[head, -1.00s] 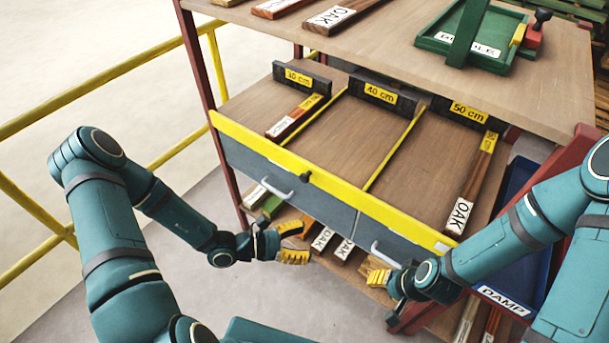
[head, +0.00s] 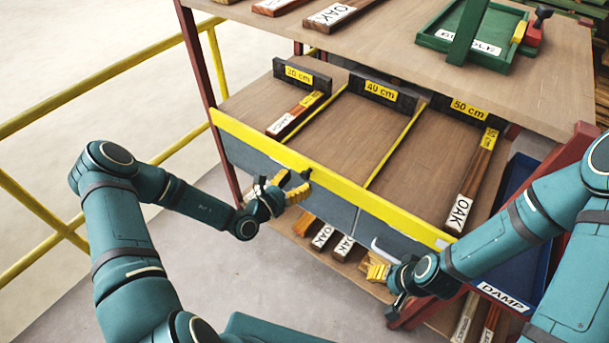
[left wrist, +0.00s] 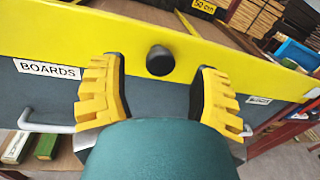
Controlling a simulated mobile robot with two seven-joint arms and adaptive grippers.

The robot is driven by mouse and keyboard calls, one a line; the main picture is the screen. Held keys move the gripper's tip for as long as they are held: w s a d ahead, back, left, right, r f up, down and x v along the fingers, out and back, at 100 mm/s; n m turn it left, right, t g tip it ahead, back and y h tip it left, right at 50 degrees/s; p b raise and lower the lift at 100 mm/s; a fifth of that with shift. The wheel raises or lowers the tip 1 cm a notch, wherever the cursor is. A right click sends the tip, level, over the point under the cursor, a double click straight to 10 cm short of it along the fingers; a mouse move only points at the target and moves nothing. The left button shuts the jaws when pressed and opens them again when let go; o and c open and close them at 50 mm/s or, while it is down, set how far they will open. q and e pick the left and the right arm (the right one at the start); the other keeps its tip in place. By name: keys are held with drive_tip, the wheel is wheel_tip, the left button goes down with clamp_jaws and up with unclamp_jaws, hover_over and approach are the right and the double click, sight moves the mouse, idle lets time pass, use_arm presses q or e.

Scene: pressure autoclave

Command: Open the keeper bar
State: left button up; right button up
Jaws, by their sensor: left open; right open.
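A long yellow bar (head: 225,123) runs along the front of the board shelf, above the grey drawer front. It carries a round black knob (left wrist: 160,60). No label marks it as the keeper bar. My left gripper (head: 292,188) is open in front of the bar. In the left wrist view its yellow-padded fingers (left wrist: 160,92) stand on either side of the knob, with a gap on both sides. In the head view the fingers partly cover the knob. My right gripper (head: 382,280) is open and empty, low in front of the shelf's right part.
Drawer handles (left wrist: 45,122) stick out below the bar. A green tray (head: 435,40) with a green crossbar sits on the top shelf. A blue DAMP bin (head: 512,270) is at right.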

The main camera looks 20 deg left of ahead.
sight(303, 177)
use_arm(q)
drive_tip(key=shift+x, duration=1.75)
use_arm(e)
drive_tip(key=shift+f, duration=0.1)
use_arm(q)
clamp_jaws()
use_arm(e)
drive_tip(key=shift+f, duration=0.1)
